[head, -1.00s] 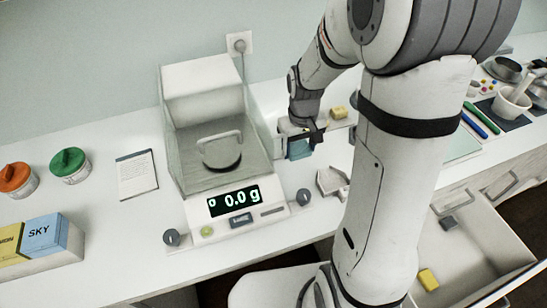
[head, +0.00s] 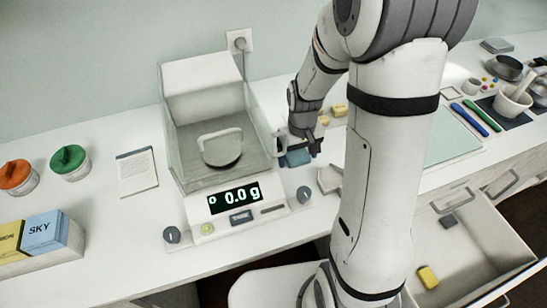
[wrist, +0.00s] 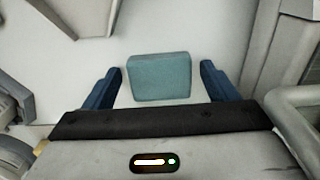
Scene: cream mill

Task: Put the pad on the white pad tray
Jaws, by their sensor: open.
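The pad, a teal rounded block (wrist: 159,76), lies on a white surface in the wrist view. It sits between the dark blue fingers of my gripper (wrist: 160,88), with a clear gap on each side. My gripper is open and not touching its sides. In the head view, my gripper (head: 297,150) is low beside the right side of the scale, with the teal pad (head: 295,159) at its fingers. I cannot clearly pick out the white pad tray; my arm hides part of the counter.
The glass-sided scale (head: 222,222) stands just left of my gripper. A pale scoop-like object (head: 329,180) lies to the right. Small yellow blocks (head: 340,110) lie behind. An open drawer (head: 475,250) holds a yellow block (head: 428,277) and a grey block (head: 449,222).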

